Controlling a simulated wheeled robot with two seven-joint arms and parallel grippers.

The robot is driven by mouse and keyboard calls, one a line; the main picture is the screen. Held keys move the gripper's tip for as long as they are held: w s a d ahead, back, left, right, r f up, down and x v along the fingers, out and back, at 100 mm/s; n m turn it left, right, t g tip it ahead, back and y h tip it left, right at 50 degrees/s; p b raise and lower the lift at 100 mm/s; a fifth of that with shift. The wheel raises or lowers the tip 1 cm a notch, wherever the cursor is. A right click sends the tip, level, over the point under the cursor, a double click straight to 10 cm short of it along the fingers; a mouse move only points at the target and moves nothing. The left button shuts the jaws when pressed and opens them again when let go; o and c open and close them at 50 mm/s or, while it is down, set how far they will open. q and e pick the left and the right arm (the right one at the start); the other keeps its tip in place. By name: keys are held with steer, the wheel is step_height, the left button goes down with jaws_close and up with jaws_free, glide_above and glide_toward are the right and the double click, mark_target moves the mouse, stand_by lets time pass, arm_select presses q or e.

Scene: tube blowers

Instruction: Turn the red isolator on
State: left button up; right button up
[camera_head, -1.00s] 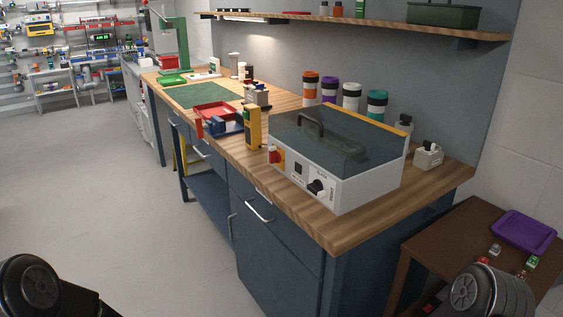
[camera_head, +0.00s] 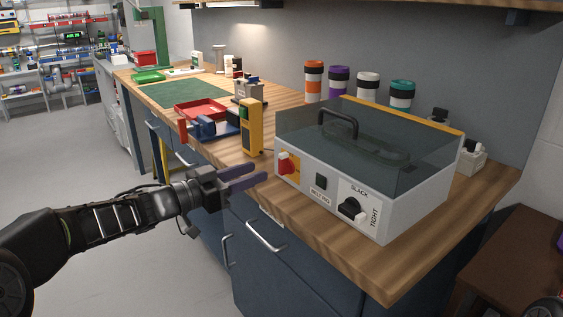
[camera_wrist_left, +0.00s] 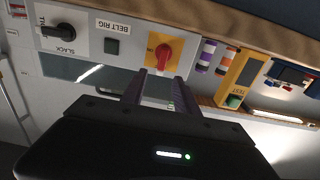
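The red isolator (camera_head: 287,163) is a red rotary handle on a yellow plate, at the left end of the front panel of the grey belt rig box (camera_head: 400,222). In the left wrist view the isolator (camera_wrist_left: 163,53) appears inverted just beyond my fingertips, its handle running roughly up and down the picture. My left gripper (camera_head: 262,176) is open and empty, with its two purple-grey fingers pointing at the panel, short of the handle. In the left wrist view the left gripper (camera_wrist_left: 162,80) has a clear gap between its fingers. My right gripper is not in view.
The panel also has a dark square button (camera_head: 321,181) and a black slack/tight knob (camera_head: 352,208). A yellow upright device (camera_head: 251,127) stands left of the box on the wooden bench, beyond it a red tray (camera_head: 203,108). Drawer handles (camera_head: 265,237) stick out below.

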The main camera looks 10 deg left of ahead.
mark_target(280, 163)
arm_select(q)
steer(key=shift+w+a+f, duration=0.1)
steer(key=b+x, duration=0.1)
steer(key=x, duration=0.6)
steer(key=shift+w+d, duration=0.25)
steer(key=shift+w, duration=0.05)
jaws_close()
stand_by(0.3)
